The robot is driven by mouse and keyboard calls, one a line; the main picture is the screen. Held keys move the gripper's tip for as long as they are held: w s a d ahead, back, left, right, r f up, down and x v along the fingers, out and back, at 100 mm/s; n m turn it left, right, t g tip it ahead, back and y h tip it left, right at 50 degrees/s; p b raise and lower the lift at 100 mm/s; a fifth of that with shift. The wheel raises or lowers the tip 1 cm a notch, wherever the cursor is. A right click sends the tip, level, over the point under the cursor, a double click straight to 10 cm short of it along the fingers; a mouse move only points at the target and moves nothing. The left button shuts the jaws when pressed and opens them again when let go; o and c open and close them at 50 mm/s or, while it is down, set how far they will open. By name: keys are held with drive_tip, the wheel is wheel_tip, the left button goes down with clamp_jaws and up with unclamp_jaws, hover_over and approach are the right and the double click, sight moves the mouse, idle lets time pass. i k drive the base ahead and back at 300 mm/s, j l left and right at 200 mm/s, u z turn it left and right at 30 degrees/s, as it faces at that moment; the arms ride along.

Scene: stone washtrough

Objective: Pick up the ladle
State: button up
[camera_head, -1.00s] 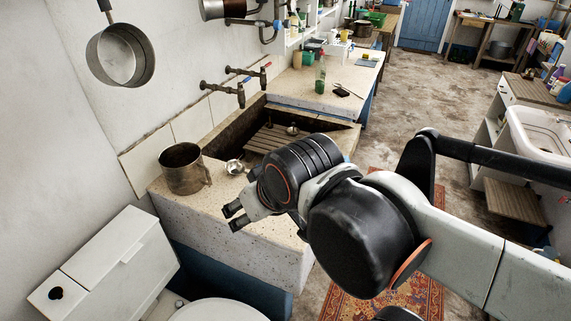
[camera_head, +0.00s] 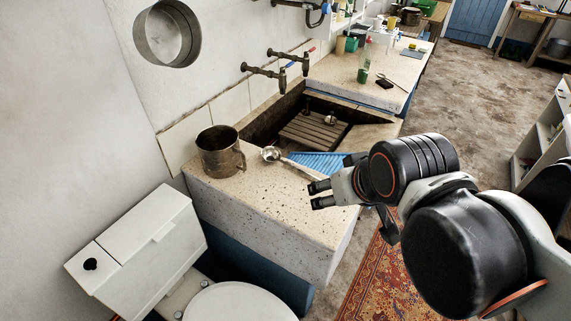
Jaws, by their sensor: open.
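The metal ladle (camera_head: 271,154) lies on the speckled stone ledge of the washtrough (camera_head: 265,205), beside the metal mug (camera_head: 220,152). Its round bowl is at the left, and its thin handle runs right and towards me, its end close to my gripper in the picture. My gripper (camera_head: 316,194) is open and empty, just in front of and right of the handle's far end. It points left, and its fingers appear over the ledge. I cannot tell its height above the stone.
A blue ribbed piece (camera_head: 322,163) lies behind the handle. The sunken basin holds a wooden slatted rack (camera_head: 313,132) and a small metal item (camera_head: 330,117). Taps (camera_head: 272,72) stick out from the wall above. A white toilet (camera_head: 240,303) stands at front left. The front ledge is clear.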

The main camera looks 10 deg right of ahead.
sight(270, 155)
drive_tip(key=u, duration=2.45)
drive_tip(key=k+l, duration=0.2)
drive_tip(key=l, duration=0.25)
drive_tip(key=k+l, duration=0.15)
drive_tip(key=l, duration=0.35)
drive_tip(key=k+l, duration=0.2)
drive_tip(key=l, duration=0.25)
drive_tip(key=k+l, duration=0.2)
drive_tip(key=l, duration=0.3)
drive_tip(key=k+l+u, duration=0.1)
drive_tip(key=l, duration=0.35)
drive_tip(key=k+l, duration=0.25)
drive_tip(key=l, duration=0.2)
drive_tip(key=k+l, duration=0.25)
drive_tip(key=l, duration=0.2)
drive_tip(key=k+l, duration=0.2)
drive_tip(key=l, duration=0.3)
